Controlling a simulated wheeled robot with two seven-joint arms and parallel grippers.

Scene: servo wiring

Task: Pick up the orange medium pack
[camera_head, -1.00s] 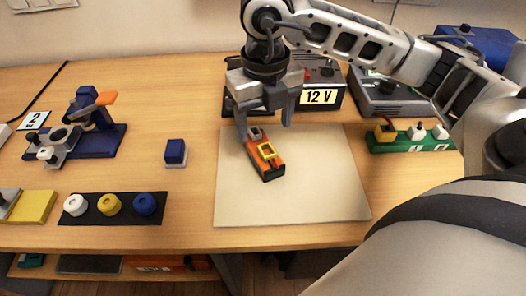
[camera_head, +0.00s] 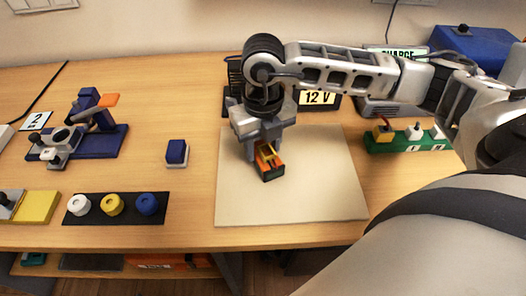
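The orange medium pack (camera_head: 269,168) lies on the beige mat (camera_head: 300,200), a black end toward me and a yellow part on its top. My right gripper (camera_head: 263,153) is above the pack's far part, pointing down, with its fingers on either side of it. The gripper hides the far half of the pack. I cannot tell whether the fingers touch it. My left gripper is not in view.
A 12 V unit (camera_head: 318,98) stands behind the mat. A green strip (camera_head: 405,140) with several plugs is at right. A blue block (camera_head: 176,152), a black strip with three round pieces (camera_head: 92,217) and a blue fixture (camera_head: 108,138) are at left.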

